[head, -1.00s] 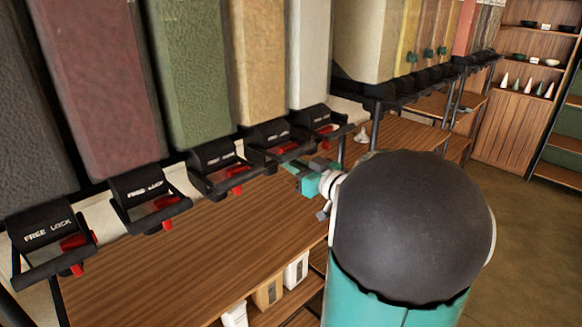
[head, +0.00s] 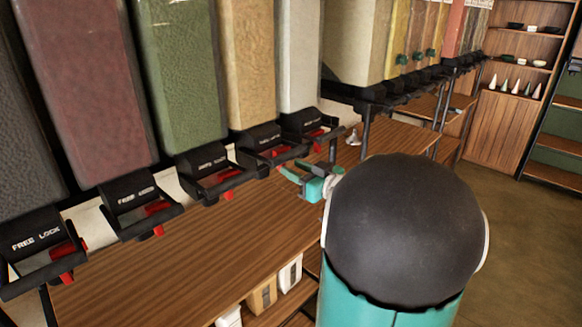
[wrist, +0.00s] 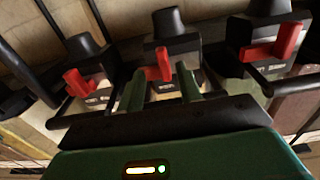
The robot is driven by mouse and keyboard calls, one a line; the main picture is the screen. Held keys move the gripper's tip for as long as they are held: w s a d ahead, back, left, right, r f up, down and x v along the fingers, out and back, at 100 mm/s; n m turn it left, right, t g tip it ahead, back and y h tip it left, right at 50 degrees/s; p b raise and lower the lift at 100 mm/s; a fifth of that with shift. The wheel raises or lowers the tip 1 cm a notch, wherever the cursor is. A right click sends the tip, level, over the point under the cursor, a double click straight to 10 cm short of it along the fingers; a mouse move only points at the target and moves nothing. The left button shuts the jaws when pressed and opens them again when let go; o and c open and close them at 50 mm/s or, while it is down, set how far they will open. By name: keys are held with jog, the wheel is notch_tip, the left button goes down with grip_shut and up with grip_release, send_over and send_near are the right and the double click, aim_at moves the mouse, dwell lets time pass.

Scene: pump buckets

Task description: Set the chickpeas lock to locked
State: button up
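A row of black dispenser locks with red levers hangs under tall bins of several colours. No label reads chickpeas in these views, so I cannot tell for certain which lock is theirs. The lock under the tan bin (head: 247,70) has a red lever (head: 283,150). My gripper (head: 290,170) is just in front of and below that lock. In the wrist view my gripper (wrist: 161,90) has its two green fingers apart, with nothing held between them. A red lever (wrist: 158,66) shows just beyond and between the fingertips; contact is not clear.
Neighbouring red levers (wrist: 77,82) and (wrist: 274,46) flank the middle one in the wrist view. A wooden counter (head: 190,255) runs below the locks. A second row of dispensers (head: 400,90) stands beyond. The floor (head: 510,230) on the right is clear.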

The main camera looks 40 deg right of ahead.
jog(key=s, duration=1.1)
jog(key=shift+s, duration=0.3)
jog(key=shift+s+d, duration=0.1)
